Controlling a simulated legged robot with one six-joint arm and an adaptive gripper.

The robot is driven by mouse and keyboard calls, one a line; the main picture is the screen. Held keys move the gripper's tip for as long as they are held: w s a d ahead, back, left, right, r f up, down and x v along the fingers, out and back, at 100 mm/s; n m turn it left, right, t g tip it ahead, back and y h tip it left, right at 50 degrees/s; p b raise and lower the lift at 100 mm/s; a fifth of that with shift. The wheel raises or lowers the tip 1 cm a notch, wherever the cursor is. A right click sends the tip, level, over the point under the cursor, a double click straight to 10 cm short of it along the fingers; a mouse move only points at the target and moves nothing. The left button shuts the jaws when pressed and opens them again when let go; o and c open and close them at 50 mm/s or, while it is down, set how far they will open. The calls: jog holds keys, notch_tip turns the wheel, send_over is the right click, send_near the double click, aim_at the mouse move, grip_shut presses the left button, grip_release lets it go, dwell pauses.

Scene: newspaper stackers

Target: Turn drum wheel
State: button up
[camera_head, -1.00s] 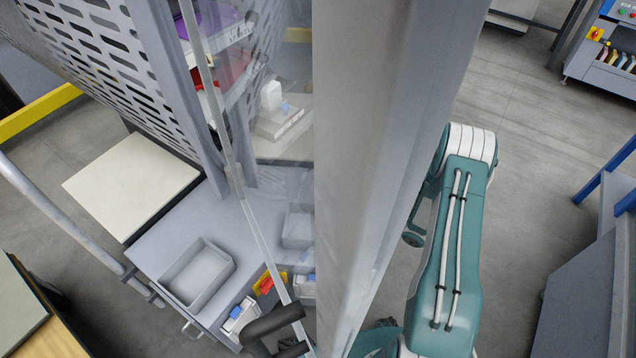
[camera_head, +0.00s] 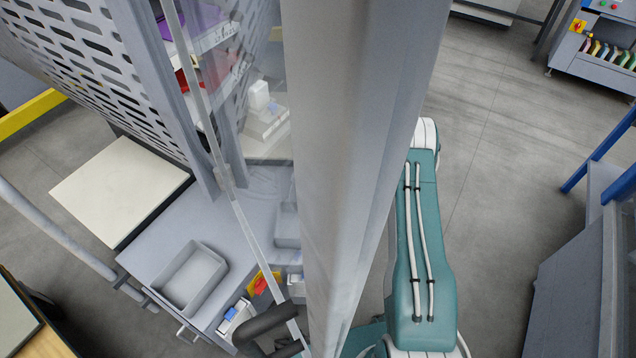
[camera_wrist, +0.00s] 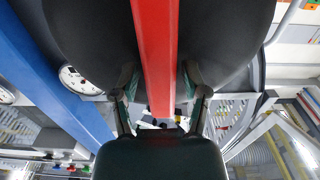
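A grey slotted drum-like panel (camera_head: 100,50) stands at the upper left of the head view. I cannot pick out its wheel there for sure. In the wrist view my gripper (camera_wrist: 162,90) has its two fingers spread wide. A red bar (camera_wrist: 158,50) runs down between the fingers, with gaps on both sides. Large dark rounded surfaces (camera_wrist: 90,35) flank the bar; whether they belong to the wheel I cannot tell. My gripper does not show in the head view, where only my teal arm is seen right of the post.
A thick grey post (camera_head: 345,150) and a clear panel edge (camera_head: 232,190) stand close in front. A grey bench with an open bin (camera_head: 190,280) lies at lower left. A blue-framed table (camera_head: 590,190) stands at right. Open floor (camera_head: 500,190) lies between.

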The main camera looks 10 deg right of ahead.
grip_shut()
jog(key=shift+n, duration=0.4)
jog(key=n, duration=0.3)
jog(key=s+n, duration=0.1)
jog(key=n, duration=0.1)
jog(key=shift+a+f, duration=0.2)
jog(key=shift+a, duration=0.2)
jog(key=n, duration=0.3)
jog(key=f+n, duration=0.1)
jog(key=n, duration=0.3)
jog(key=f+n, duration=0.1)
jog(key=n, duration=0.3)
jog(key=shift+s+a, duration=0.4)
jog(key=shift+f+n, duration=0.1)
jog(key=shift+n, duration=0.3)
jog(key=o, duration=0.6)
grip_release()
jog(key=shift+c, duration=0.2)
